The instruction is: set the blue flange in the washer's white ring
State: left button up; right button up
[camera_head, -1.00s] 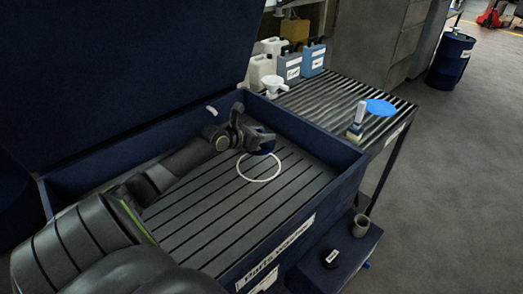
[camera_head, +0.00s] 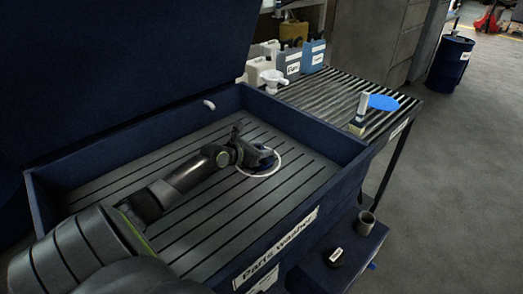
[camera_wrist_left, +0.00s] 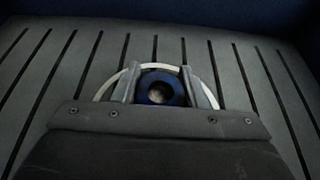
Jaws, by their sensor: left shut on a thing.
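The blue flange (camera_wrist_left: 172,83) is a dark blue round part with a central hole. My left gripper (camera_wrist_left: 161,72) is shut on it, one finger on either side. In the head view my left gripper (camera_head: 262,158) is low over the slatted washer floor. The white ring (camera_head: 280,162) lies on that floor; its far arc (camera_wrist_left: 150,66) shows around the flange and fingers in the wrist view. The flange appears inside the ring's outline. I cannot tell whether it touches the floor. The ring's near part is hidden by the gripper in the wrist view. My right gripper is not in view.
The parts washer (camera_head: 330,188) has raised blue walls and an open lid (camera_head: 120,70) behind. Slatted floor around the ring is clear.

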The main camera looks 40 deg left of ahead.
pick_arm(q)
jog(key=o, duration=1.3)
jog(key=shift+f, duration=0.1)
jog(key=p+v, duration=0.3)
jog(key=v, duration=0.2)
jog(key=p+v, duration=0.3)
jog(key=v, duration=0.2)
jog(key=shift+s+r, duration=0.15)
jog(key=shift+r, duration=0.15)
jog(key=shift+p+v, duration=0.45)
jog(key=shift+v, duration=0.4)
jog(key=shift+f, duration=0.15)
